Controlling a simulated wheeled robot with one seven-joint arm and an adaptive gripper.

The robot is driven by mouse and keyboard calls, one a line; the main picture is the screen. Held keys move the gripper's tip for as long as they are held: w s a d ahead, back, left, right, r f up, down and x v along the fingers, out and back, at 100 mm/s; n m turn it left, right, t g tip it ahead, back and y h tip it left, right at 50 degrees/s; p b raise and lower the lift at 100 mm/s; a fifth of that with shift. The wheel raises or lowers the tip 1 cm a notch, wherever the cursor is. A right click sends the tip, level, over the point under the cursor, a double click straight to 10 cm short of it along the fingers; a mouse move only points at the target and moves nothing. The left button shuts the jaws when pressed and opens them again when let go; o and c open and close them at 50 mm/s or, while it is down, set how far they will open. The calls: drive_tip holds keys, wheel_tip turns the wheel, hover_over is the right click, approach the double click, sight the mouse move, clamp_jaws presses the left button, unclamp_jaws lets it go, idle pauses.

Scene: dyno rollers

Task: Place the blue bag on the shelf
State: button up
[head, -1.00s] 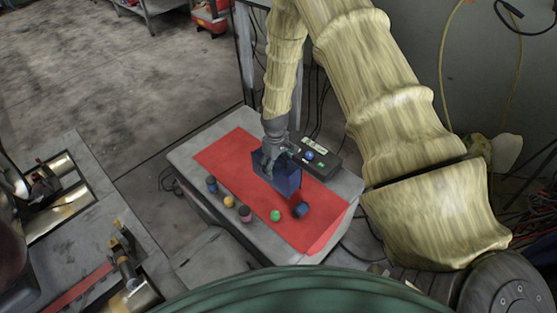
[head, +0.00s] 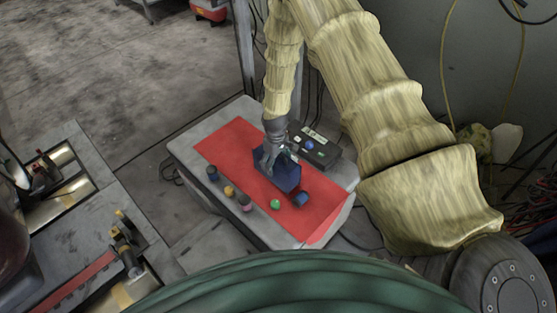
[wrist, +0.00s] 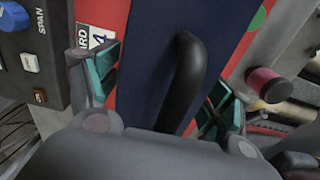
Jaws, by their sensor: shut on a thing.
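The blue bag (head: 289,178) is a dark blue box shape over the red mat (head: 232,150) on the grey table. My gripper (head: 272,166) comes down from above and is shut on it. In the wrist view the bag's dark blue face (wrist: 150,75) and black handle (wrist: 187,75) lie between the two green-padded fingers of my gripper (wrist: 155,95). The bag looks slightly tilted. I cannot tell whether its underside touches the mat. Part of a grey rack (head: 147,10) shows at the top left; I cannot tell if it is the shelf.
Several small jars, including a yellow one (head: 229,191), line the mat's left side. A green ball (head: 276,204) and a dark blue cylinder (head: 300,199) are in front of the bag. A black control box (head: 318,150) with a blue knob is behind it. Open floor lies at upper left.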

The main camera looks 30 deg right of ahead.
drive_tip(key=shift+f, duration=0.15)
drive_tip(key=o, duration=1.9)
